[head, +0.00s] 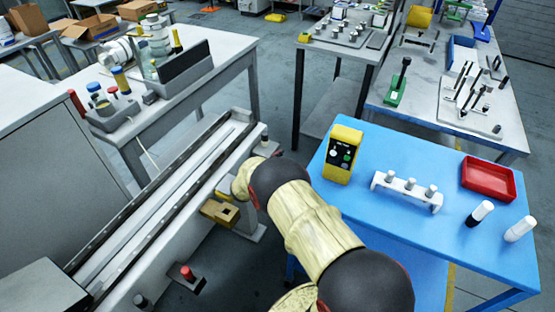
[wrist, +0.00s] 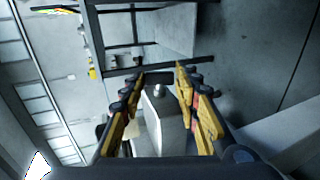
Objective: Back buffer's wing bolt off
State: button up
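My gripper (wrist: 161,78) is open in the wrist view, its two yellow and black fingers spread apart. Between and beyond them stands a pale grey block (wrist: 162,122) with a small round metal knob (wrist: 159,91) on its top. The knob is apart from both fingers, and I cannot tell whether it is the wing bolt. In the head view my arm reaches down beside the long rail machine (head: 165,205) and hides most of what lies under it. A red-topped knob (head: 187,272) stands on a dark bracket near the machine's front.
A grey bench (head: 215,52) stands behind the machine. Grey floor shows between them.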

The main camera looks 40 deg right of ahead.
jog(key=o, duration=0.4)
jog(key=shift+c, duration=0.2)
jog(key=shift+r, duration=0.15)
notch_tip(320, 180, up, 10)
jog(key=shift+c, duration=0.4)
